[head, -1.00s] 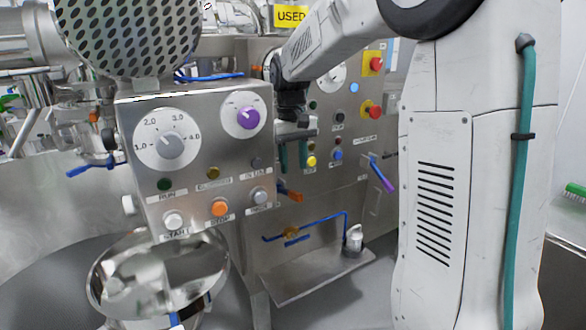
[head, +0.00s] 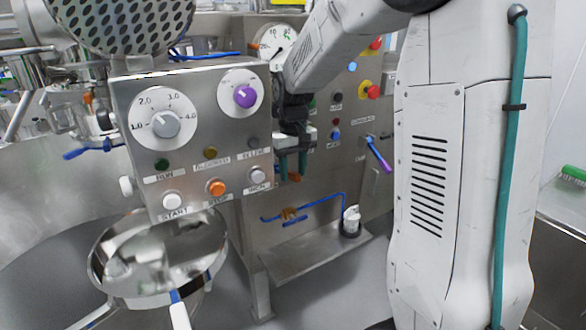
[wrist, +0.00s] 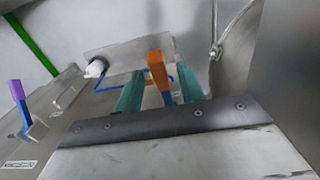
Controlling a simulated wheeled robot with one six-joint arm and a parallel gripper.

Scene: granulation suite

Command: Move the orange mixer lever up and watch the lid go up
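The orange lever (wrist: 157,72) stands out from the steel panel, with a blue part below its orange end in the wrist view. My gripper (wrist: 160,88) has its two teal fingers on either side of the lever, with gaps visible between lever and fingers. In the head view my gripper (head: 292,166) points down in front of the panel. Only a small orange piece of the lever (head: 295,177) shows there, at the fingertips. I cannot tell which part of the scene is the mixer lid.
A control box (head: 190,140) with dials and buttons stands close left of my gripper. A purple-tipped lever (head: 379,158) is on the panel to the right. Below are a blue-handled pipe (head: 318,204), a white-capped fitting (head: 351,221) and a steel shelf (head: 300,258).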

